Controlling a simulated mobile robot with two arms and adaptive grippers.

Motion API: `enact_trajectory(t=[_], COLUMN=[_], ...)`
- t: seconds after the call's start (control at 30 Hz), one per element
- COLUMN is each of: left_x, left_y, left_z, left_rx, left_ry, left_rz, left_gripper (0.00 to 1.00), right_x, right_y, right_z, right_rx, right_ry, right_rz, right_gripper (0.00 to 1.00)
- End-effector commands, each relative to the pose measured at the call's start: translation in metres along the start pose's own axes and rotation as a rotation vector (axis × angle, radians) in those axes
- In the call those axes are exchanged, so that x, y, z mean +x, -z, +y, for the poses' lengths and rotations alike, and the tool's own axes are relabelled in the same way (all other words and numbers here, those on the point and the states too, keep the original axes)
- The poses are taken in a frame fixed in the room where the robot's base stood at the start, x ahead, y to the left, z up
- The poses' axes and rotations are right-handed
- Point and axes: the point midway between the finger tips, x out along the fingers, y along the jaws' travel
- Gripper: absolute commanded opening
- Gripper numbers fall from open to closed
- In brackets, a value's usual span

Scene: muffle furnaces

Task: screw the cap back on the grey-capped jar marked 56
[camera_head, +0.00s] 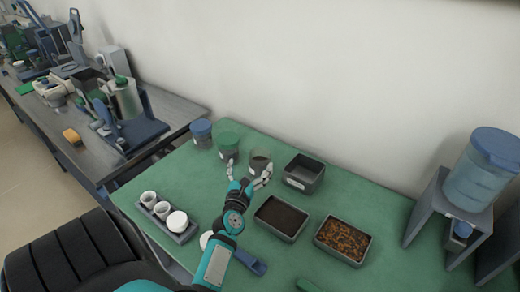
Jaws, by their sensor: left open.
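An uncapped clear jar (260,159) with dark contents stands at the back of the green table, beside a green-capped jar (228,146) and a blue-capped jar (201,134). No number can be read on any jar. My left gripper (249,168) is open, its fingers spread just in front of the uncapped jar and the green-capped jar. I cannot tell whether it touches either. A pale round disc (206,240) shows partly behind my left arm; I cannot tell if it is the grey cap. My right gripper is out of view.
A grey rack (184,237) holds white cups and a white round piece. An empty dark tray (303,173), a tray of dark soil (281,217) and a tray of orange-brown bits (343,241) stand to the right. A blue water container (482,167) is at far right.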

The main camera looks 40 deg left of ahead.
Motion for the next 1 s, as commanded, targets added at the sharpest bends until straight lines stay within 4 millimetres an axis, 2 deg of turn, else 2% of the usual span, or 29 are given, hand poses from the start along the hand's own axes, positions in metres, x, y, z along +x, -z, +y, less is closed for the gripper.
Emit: enact_trajectory(t=[0.03, 0.2, 0.4, 0.87, 1.0], left_x=[0.000, 0.000, 0.000, 0.000, 0.012], left_y=[0.012, 0.038, 0.059, 0.061, 0.060], left_z=[0.000, 0.000, 0.000, 0.000, 0.000], left_rx=[0.000, 0.000, 0.000, 0.000, -0.001], left_ry=[0.000, 0.000, 0.000, 0.000, 0.000], left_rz=[0.000, 0.000, 0.000, 0.000, -0.003], left_gripper=[0.98, 0.98, 0.98, 0.98, 0.98], right_x=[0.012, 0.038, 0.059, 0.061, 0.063], right_y=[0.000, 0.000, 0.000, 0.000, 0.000], right_z=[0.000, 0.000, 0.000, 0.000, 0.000], right_rx=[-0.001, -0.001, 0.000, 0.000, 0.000], right_ry=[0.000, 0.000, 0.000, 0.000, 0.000], right_rz=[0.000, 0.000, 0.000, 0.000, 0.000], right_gripper=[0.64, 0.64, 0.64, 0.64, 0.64])
